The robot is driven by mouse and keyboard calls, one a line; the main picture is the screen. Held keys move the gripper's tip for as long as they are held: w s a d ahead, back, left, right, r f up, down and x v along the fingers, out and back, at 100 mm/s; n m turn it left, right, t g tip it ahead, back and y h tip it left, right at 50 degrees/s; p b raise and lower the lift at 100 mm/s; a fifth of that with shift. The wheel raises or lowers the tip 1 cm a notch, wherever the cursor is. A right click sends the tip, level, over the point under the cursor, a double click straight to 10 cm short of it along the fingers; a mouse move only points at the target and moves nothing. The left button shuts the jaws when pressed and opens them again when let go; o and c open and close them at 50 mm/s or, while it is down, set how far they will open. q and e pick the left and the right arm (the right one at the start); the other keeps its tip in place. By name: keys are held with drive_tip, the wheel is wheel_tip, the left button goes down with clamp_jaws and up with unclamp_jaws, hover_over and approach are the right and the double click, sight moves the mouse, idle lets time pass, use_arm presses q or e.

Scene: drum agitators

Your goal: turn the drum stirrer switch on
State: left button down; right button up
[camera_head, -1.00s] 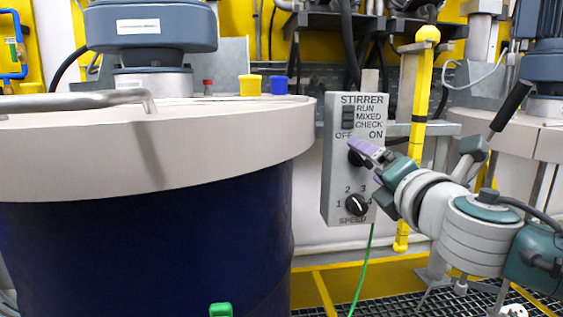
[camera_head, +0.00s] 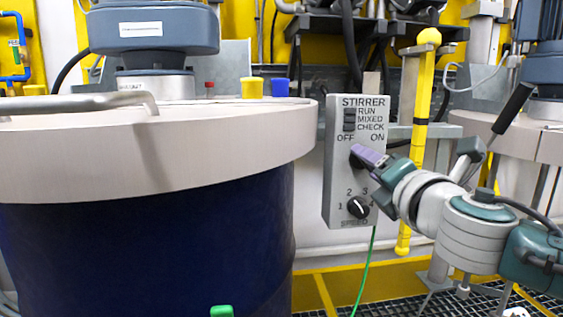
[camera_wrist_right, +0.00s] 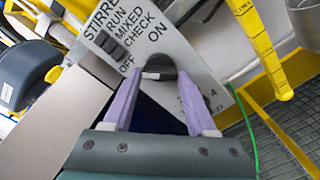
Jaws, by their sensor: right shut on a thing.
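The stirrer control box (camera_head: 341,188) is a light grey panel right of the drum. It is marked STIRRER, RUN, MIXED, CHECK, OFF and ON, with a black speed knob (camera_head: 358,207) low on it. My right gripper (camera_head: 362,157) is at the OFF/ON switch, its purple fingers hiding most of it in the head view. In the right wrist view the black round switch (camera_wrist_right: 160,74) with a pale bar sits between the fingertips. The right gripper is shut on it. Which way the switch points is hard to tell.
A large dark blue drum (camera_head: 140,245) with a pale lid (camera_head: 230,155) fills the left. A yellow vertical pole (camera_head: 421,120) stands behind my right wrist. A green cable (camera_head: 364,270) hangs below the box.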

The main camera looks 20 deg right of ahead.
drive_tip(key=shift+c, duration=1.2)
drive_tip(key=shift+m, duration=0.3)
drive_tip(key=m, duration=1.5)
drive_tip(key=shift+r, duration=0.1)
drive_tip(key=shift+m, duration=0.3)
drive_tip(key=o, duration=1.4)
drive_tip(key=shift+c, duration=0.2)
